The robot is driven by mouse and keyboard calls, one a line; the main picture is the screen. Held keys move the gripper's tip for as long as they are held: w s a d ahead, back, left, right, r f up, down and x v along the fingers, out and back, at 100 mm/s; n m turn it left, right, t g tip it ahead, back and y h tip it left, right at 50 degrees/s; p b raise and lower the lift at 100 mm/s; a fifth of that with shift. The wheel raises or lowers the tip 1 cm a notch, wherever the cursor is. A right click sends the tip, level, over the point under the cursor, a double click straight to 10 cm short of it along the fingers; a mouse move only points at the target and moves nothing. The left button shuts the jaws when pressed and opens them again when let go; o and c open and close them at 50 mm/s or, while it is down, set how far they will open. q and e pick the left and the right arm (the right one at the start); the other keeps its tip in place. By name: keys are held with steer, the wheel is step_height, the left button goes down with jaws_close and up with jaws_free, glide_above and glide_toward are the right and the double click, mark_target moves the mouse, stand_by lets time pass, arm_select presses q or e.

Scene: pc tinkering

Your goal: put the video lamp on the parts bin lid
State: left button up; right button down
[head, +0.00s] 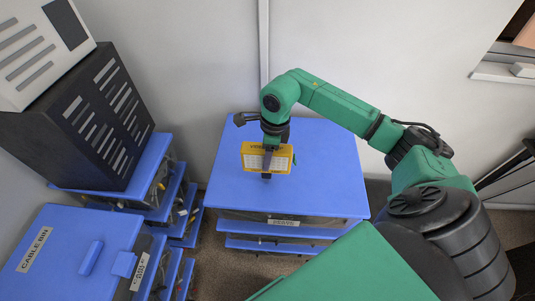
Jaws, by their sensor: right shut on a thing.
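The video lamp (253,162) is a small yellow block with a pale panel on its front and dark lettering along its top edge. My right gripper (267,165) is shut on it, reaching down from above, and a finger crosses the panel. The lamp is over the middle of a flat blue lid (315,185) on the centre bin, which I take as the parts bin lid; its small front label is too small to read surely. I cannot tell whether the lamp touches the lid. My left gripper is out of view.
The blue lid is otherwise clear. A second blue lid marked CABLE BIN (65,235) is at the lower left. A black slotted case (110,105) and a white case (35,50) stand at the upper left. A grey wall (190,60) runs behind.

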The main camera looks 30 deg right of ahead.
steer(key=shift+f, duration=0.2)
steer(key=shift+w, duration=0.1)
steer(key=shift+f, duration=0.25)
steer(key=shift+c, duration=1.4)
jaws_free()
steer(key=shift+r, duration=0.1)
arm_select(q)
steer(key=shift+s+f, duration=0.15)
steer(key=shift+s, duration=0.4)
